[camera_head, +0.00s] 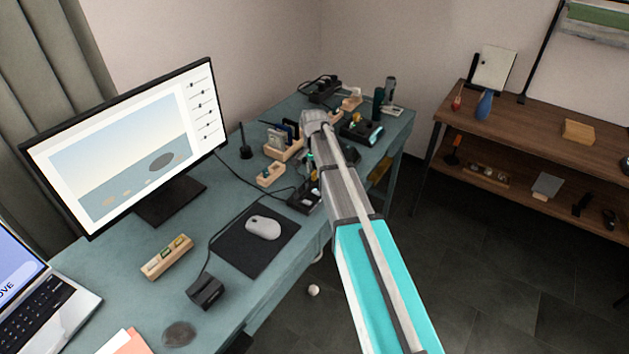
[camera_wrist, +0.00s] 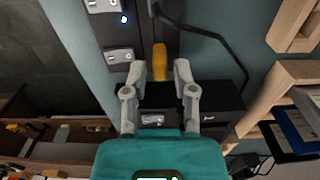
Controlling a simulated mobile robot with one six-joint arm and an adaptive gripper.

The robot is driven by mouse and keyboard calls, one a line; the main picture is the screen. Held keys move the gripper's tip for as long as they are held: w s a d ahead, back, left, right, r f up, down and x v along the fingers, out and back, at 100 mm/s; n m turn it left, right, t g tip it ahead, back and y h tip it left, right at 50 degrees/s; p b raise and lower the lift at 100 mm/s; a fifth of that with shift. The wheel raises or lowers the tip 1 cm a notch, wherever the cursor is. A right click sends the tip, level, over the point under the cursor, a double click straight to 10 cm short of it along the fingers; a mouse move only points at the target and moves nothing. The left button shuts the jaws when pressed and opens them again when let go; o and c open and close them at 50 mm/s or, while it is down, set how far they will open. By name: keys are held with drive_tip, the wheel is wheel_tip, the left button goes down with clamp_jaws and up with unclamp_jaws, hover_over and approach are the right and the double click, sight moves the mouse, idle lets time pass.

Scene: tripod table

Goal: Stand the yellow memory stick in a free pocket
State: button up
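The yellow memory stick (camera_wrist: 160,62) shows in the wrist view, between my gripper's fingertips, over a dark device (camera_wrist: 180,100). My gripper (camera_wrist: 160,70) is open around it, with a narrow dark gap on each side. I cannot tell whether the stick's lower end is plugged in. In the head view my arm hides the stick and most of the gripper. A wooden block (camera_head: 155,268) with several small coloured pieces in its pockets lies left of the mouse mat. A smaller wooden block (camera_head: 264,182) with a pale piece stands behind the mat. I cannot make out which pockets are free.
Around the gripper in the wrist view are grey metal pieces (camera_wrist: 118,56), a black cable (camera_wrist: 215,36) and a wooden organiser (camera_wrist: 262,95). The head view shows the mouse (camera_head: 263,228), the monitor (camera_head: 130,140) and a black box (camera_head: 206,291).

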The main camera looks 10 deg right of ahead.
drive_tip(key=shift+f+b, duration=0.8)
drive_tip(key=shift+f, duration=0.25)
clamp_jaws()
